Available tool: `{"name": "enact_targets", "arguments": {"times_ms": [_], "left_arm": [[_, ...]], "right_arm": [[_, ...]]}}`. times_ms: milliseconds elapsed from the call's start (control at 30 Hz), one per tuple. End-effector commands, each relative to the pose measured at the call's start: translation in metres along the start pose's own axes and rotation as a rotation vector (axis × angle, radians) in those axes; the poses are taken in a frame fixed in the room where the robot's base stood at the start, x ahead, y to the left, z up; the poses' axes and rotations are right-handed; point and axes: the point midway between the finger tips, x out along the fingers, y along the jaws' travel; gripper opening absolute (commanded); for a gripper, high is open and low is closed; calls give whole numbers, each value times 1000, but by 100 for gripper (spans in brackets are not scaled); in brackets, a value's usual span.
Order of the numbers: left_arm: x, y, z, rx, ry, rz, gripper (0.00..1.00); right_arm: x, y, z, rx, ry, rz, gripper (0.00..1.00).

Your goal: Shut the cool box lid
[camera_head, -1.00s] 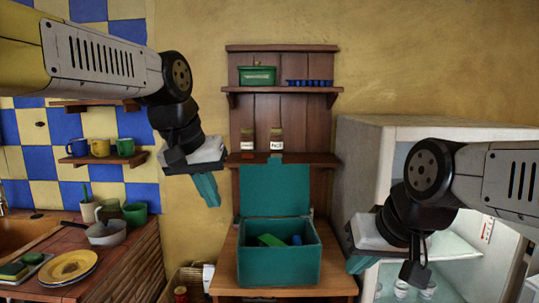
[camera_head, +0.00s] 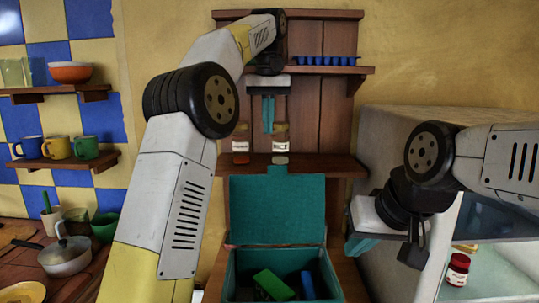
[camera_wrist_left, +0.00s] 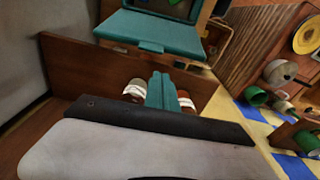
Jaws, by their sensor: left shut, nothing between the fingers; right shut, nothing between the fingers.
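The teal cool box (camera_head: 240,270) stands on the wooden counter, with a green block (camera_head: 273,284) and a blue item (camera_head: 307,284) inside. Its lid (camera_head: 277,212) stands open, upright at the back of the box. In the left wrist view the lid (camera_wrist_left: 150,32) shows at the top. My left gripper (camera_head: 268,128) is shut and empty, pointing down in front of the shelf above the lid; in the left wrist view its fingers (camera_wrist_left: 160,92) show closed together. My right gripper (camera_head: 360,246) is shut and empty, right of the box.
Two labelled jars (camera_head: 241,145) stand on the lower shelf (camera_head: 335,165) close behind my left gripper. Blue cups (camera_head: 327,60) stand on the upper shelf. A white open cabinet (camera_head: 400,125) is at the right. A pot (camera_head: 66,256) is at the left.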

Motion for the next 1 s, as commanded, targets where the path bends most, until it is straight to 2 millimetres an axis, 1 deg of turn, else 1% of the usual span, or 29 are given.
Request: {"name": "enact_targets", "arguments": {"times_ms": [167,500,600,767,1000], "left_arm": [[17,-1,1,0,-2,0,0],[74,-2,1,-1,-2,1,0],[86,-1,0,-1,0,2,0],[95,-1,0,-1,2,3,0],[96,-1,0,-1,2,3,0]], "right_arm": [[0,0,0,0,0,0,0],[0,0,0,0,0,0,0],[0,0,0,0,0,0,0],[0,0,0,0,0,0,0],[0,0,0,0,0,0,0]]}}
